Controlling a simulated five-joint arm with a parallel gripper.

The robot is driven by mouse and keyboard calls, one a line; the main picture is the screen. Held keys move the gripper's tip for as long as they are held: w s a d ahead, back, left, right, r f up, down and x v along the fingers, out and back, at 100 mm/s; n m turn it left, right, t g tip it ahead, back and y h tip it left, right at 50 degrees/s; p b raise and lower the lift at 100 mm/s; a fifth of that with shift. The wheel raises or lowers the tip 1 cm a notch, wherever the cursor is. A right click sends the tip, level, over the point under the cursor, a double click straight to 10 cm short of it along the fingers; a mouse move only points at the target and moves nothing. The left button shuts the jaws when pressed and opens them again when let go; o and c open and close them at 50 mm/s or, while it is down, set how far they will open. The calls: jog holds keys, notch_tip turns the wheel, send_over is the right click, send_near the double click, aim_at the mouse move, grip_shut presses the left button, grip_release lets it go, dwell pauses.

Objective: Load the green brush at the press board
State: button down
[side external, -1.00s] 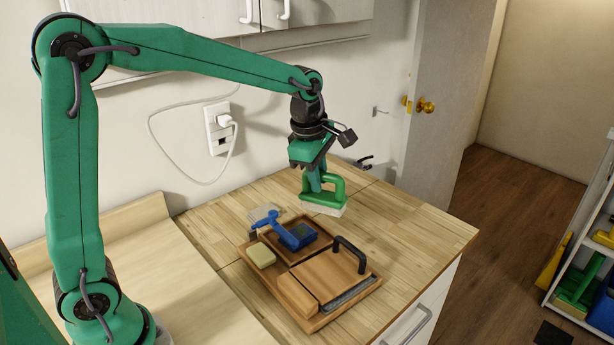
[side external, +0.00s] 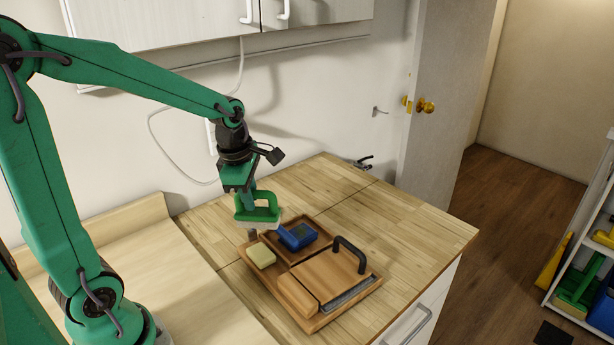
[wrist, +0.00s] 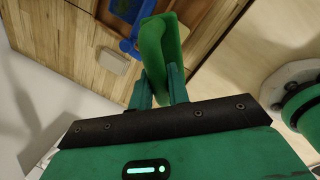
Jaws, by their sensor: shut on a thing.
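The green brush (side external: 257,214) has a looped handle and pale bristles facing down. My gripper (side external: 254,196) is shut on its handle and holds it upright at the back left corner of the press board (side external: 322,322). In this view the bristles overlap the board's back edge; I cannot tell how high they are above it. In the wrist view the brush (wrist: 160,42) sits between my two fingers (wrist: 158,88). The press board is wooden, with a framed compartment at the back, a flat wooden block and a dark handle (side external: 350,252).
A pale yellow sponge (side external: 261,255) sits at the board's left side. The counter (side external: 400,215) is clear to the right. A wall (side external: 300,110) stands behind.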

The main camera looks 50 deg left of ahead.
aim_at(253, 226)
jog(key=shift+f, duration=0.85)
jog(key=shift+f, duration=0.2)
jog(key=shift+f, duration=2.8)
jog(key=shift+f, duration=0.55)
jog(key=shift+r, duration=0.1)
jog(key=shift+r, duration=3.5)
jog(key=shift+f, duration=0.15)
jog(key=shift+f, duration=2.55)
